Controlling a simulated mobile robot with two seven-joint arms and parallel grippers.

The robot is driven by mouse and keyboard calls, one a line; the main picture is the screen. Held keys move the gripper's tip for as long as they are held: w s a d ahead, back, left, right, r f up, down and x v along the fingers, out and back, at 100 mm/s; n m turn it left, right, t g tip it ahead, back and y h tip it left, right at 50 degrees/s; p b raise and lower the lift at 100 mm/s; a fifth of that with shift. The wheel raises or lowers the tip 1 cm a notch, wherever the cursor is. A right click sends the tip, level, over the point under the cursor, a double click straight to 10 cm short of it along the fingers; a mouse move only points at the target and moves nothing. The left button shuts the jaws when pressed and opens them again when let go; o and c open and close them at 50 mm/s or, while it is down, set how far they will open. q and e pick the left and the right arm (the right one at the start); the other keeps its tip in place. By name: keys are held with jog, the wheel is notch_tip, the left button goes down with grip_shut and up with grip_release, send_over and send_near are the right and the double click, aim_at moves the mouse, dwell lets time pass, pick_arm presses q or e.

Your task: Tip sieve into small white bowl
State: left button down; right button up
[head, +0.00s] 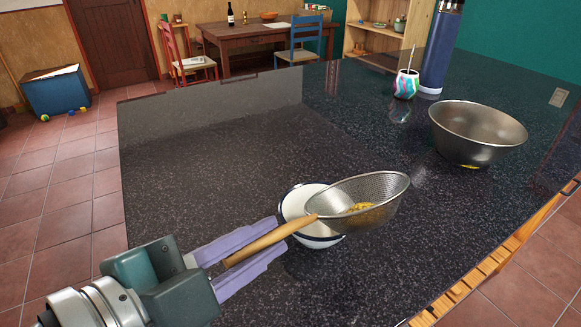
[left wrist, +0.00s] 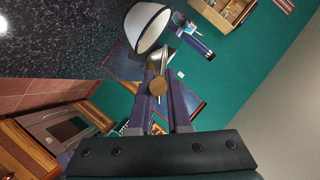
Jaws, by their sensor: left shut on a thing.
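My left gripper (head: 279,237) comes in from the lower left and is shut on the wooden handle of the sieve (head: 385,190). The sieve is a metal mesh basket with some yellow-brown pieces (head: 361,207) inside. Its basket hangs above the counter and overlaps the right side of the small white bowl (head: 296,208), which has a dark rim. The basket hides part of the bowl, including much of its inside. In the left wrist view the handle end (left wrist: 158,87) shows between the fingers, and the white bowl (left wrist: 146,28) is beyond it. My right gripper is not in view.
A large metal bowl (head: 477,133) stands on the dark speckled counter (head: 215,150) at the right. Behind it are a colourful cup (head: 406,85) with a straw and a tall blue bottle (head: 440,50). The counter's left and middle are clear.

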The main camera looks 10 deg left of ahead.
pick_arm(q)
jog(key=w+a+n+g+h, duration=0.5)
jog(key=n, duration=0.5)
jog(key=shift+w+a, duration=0.35)
jog(key=shift+w, duration=0.05)
dwell(0.7)
jog(key=shift+r+n, duration=0.15)
jog(key=shift+n, duration=0.15)
dwell(0.4)
